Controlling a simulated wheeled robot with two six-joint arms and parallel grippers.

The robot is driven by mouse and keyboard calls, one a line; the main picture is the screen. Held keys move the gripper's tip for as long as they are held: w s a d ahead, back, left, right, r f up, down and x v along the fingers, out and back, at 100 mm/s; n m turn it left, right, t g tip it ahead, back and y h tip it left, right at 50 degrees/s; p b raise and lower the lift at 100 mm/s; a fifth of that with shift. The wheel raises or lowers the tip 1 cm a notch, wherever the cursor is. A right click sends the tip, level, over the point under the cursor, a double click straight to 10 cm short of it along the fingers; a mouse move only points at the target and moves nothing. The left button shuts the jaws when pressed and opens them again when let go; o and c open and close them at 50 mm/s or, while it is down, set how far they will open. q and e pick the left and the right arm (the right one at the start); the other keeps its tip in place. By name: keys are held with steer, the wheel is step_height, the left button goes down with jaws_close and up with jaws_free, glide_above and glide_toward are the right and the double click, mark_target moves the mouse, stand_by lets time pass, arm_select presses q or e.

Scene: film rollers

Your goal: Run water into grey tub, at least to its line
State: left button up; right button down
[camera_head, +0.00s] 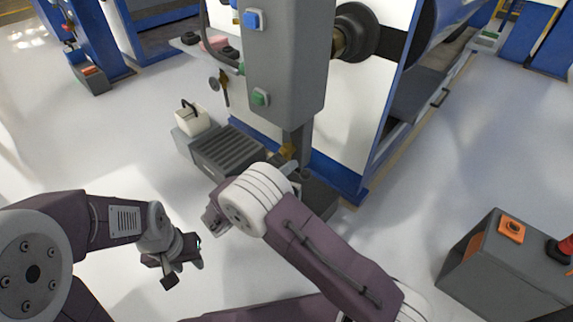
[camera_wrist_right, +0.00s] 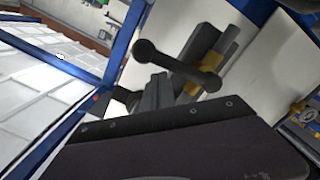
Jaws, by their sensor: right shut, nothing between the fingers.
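I cannot pick out a grey tub with a water line for sure. A dark grey box-like thing (camera_head: 320,199) stands at the foot of the grey machine column, partly hidden by my right arm. A brass-coloured fitting (camera_head: 288,151) shows just above it. In the right wrist view a dark bar handle with round knobs (camera_wrist_right: 178,67) crosses in front of brass-coloured parts. My right gripper (camera_head: 211,218) is shut and empty, left of the column's foot. My left gripper (camera_head: 184,274) is open and empty above the floor, further left. No water shows.
A grey slatted box (camera_head: 228,150) and a cream container (camera_head: 191,119) stand left of the column (camera_head: 284,65). The column carries blue and green buttons. A grey cabinet (camera_head: 490,270) with orange and red controls stands at the right. Pale floor between is clear.

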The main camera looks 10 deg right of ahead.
arm_select(q)
steer(key=shift+f, duration=0.25)
arm_select(e)
steer(key=shift+s+d+f, duration=0.1)
steer(key=shift+s+f, duration=0.05)
steer(key=shift+f, duration=0.5)
